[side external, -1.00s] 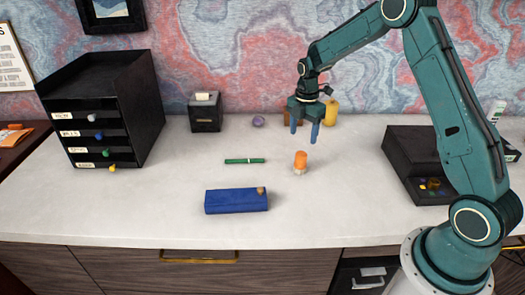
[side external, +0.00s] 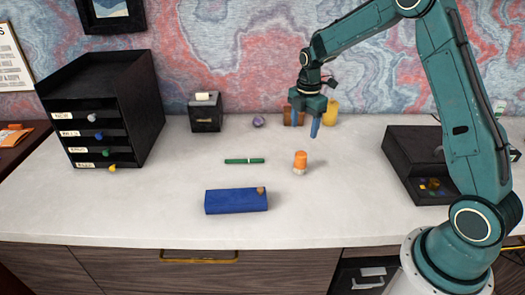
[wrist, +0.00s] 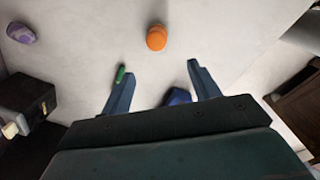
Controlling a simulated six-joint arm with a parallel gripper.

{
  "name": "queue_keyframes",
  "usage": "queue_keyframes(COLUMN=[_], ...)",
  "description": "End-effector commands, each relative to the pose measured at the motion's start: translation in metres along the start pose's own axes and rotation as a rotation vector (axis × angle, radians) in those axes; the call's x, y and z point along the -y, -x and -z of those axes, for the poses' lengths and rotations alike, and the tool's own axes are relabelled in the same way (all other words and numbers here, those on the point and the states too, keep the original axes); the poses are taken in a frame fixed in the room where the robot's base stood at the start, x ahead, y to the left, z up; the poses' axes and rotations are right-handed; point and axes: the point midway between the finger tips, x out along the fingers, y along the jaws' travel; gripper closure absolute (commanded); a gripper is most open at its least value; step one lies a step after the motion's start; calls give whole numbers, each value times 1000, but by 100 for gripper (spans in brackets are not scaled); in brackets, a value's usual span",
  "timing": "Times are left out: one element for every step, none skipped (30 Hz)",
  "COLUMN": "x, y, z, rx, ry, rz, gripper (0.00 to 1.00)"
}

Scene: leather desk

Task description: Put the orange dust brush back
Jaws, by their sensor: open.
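The orange dust brush (side external: 300,162) stands upright on the desk, right of the green pen, with its pale bristle end down. In the wrist view its round orange top (wrist: 156,38) lies beyond the fingertips, near the upper middle. My gripper (side external: 304,130) is open and empty above the desk, behind the brush and apart from it. In the wrist view the two blue fingers (wrist: 158,67) are spread wide with nothing between their tips.
A green pen (side external: 244,161) and a blue case (side external: 236,201) lie left of the brush. A black drawer tower (side external: 136,115) stands left. A small black box (side external: 205,118), a purple object (side external: 258,122) and a yellow item (side external: 331,112) stand behind. A black bin (side external: 400,158) is right.

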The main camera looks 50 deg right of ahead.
Motion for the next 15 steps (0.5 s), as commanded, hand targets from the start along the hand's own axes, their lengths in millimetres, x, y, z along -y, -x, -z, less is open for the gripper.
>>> queue_keyframes(x=[4, 6, 10, 14, 17, 22, 26, 31, 37, 42, 46, 53, 58, 63, 70], y=[12, 19, 28, 35, 43, 53, 60, 67, 76, 82, 89, 97, 103, 109, 117], z=[5, 7, 11, 14, 17, 21, 24, 28, 32, 35, 38, 42, 45, 48, 51], rx=[2, 3, 4, 4, 4, 3, 3, 1, -1, -3, -5, -8, -11, -15, -20], ry=[-29, -50, -81, -106, -132, -167, -195, -222, -259, -286, -314, -349, -376, -403, -439], rz=[-15, -22, -32, -40, -49, -60, -69, -78, -90, -97, -106, -117, -126, -134, -146], gripper=[39, 39, 39, 39, 39, 39, 39, 39, 39, 39, 39, 39, 39, 39, 39])
